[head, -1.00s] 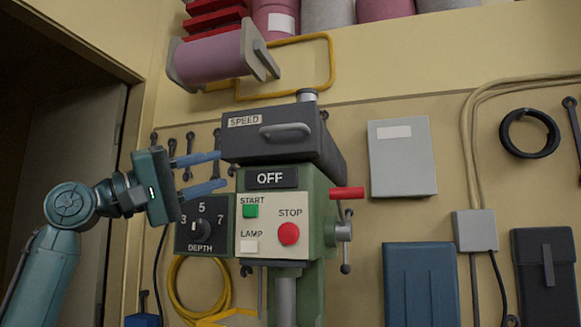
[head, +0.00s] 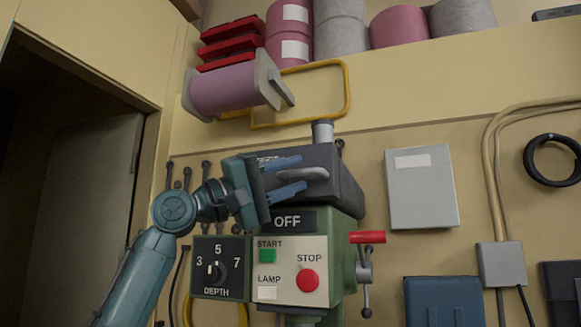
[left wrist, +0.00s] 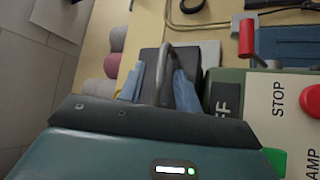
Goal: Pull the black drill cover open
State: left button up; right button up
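The black drill cover (head: 338,186) sits on top of the green drill press (head: 342,232) and looks closed. Its grey bar handle (head: 314,174) is on the front face. In the head view my left gripper (head: 293,175) is in front of the cover, its blue fingers apart, one above and one below the left part of the handle. In the left wrist view the handle (left wrist: 165,75) stands between the two open fingers (left wrist: 158,88); I see no grip on it. The gripper hides most of the SPEED label. My right gripper is not in view.
Below the cover are the OFF display (head: 288,221), a panel with the red STOP button (head: 307,280), and the depth dial (head: 217,270). A red-handled lever (head: 367,237) sticks out right. A pink spool (head: 224,90) hangs above left. A grey box (head: 422,188) is on the wall.

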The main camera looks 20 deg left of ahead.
pick_arm(q)
jog(key=shift+w+d+r, duration=0.1)
jog(key=shift+w+d, duration=0.05)
grip_shut()
dwell(0.4)
